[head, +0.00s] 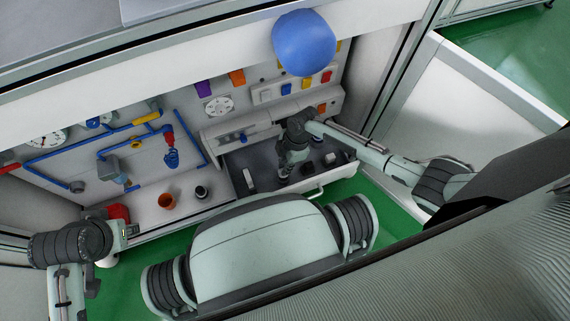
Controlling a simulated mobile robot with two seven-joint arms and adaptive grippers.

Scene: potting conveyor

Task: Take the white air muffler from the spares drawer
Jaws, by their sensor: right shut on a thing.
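The spares drawer (240,160) stands open below the panel, with a dark inside and a pale handle (315,192) on its front. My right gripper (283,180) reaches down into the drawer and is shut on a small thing. That thing is mostly hidden by the fingers, so I cannot tell whether it is the white air muffler. I cannot make out a white muffler elsewhere in the drawer. My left gripper (130,230) is at the lower left, away from the drawer; its jaws are too unclear to judge.
An orange-brown cup (166,201) and a dark round fitting (202,192) stand on the ledge left of the drawer. Blue pipes (60,150) line the panel. A blue ball-like thing (304,43) is above.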

